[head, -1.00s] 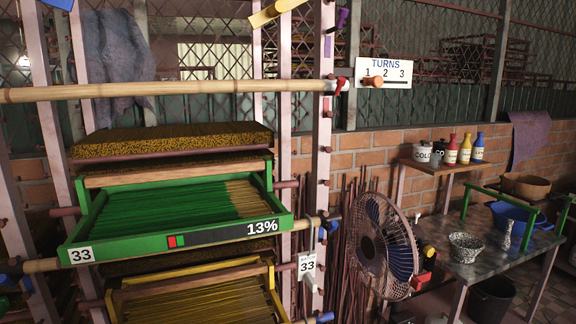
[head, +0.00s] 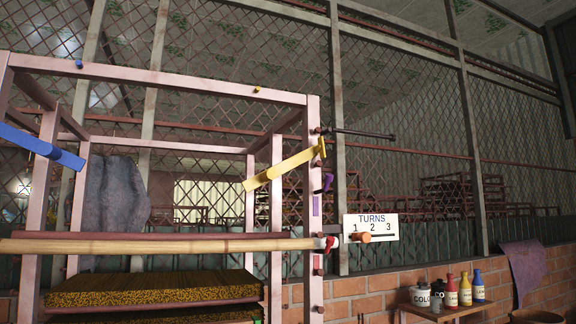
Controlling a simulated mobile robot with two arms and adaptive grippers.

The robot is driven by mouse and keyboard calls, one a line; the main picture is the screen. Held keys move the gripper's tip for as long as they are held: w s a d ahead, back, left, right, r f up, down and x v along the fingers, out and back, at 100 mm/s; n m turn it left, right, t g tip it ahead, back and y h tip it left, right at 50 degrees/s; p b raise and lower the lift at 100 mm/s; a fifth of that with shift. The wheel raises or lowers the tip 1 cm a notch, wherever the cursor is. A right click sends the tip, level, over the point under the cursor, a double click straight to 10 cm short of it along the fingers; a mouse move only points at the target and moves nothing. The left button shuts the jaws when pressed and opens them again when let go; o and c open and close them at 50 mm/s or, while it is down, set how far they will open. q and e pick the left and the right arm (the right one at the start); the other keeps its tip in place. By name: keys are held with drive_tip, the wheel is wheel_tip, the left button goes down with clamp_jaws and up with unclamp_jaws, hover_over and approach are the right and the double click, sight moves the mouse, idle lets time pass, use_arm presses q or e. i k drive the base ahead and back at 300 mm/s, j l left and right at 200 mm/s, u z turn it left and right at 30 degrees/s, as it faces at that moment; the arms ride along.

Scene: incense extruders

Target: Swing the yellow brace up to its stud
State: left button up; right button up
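The yellow brace (head: 284,167) is a flat bar on the pink rack's right front post (head: 314,200). Its right end meets the post near the top. Its other end slopes down to the left and hangs free in the air. A small yellow stud (head: 257,89) sits on the rack's top front beam (head: 180,82), above and left of the brace and apart from it. Neither of my grippers shows in the head view.
A blue brace (head: 40,145) slopes at the left, with a blue stud (head: 79,64) on the top beam. A black rod (head: 360,133) sticks out right of the post. A bamboo pole (head: 160,244) crosses below, beside the TURNS sign (head: 371,227). A grey cloth (head: 115,205) hangs behind.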

sight(269, 175)
drive_tip(key=k+l, duration=0.1)
drive_tip(key=l, duration=0.3)
drive_tip(key=k+l, duration=0.1)
drive_tip(key=l, duration=0.3)
drive_tip(key=k+l+u, duration=0.1)
drive_tip(key=l, duration=0.25)
drive_tip(key=k+l, duration=0.1)
drive_tip(key=l, duration=0.3)
drive_tip(key=k+l+u, duration=0.1)
drive_tip(key=l, duration=0.3)
drive_tip(key=k+l, duration=0.1)
drive_tip(key=l, duration=0.25)
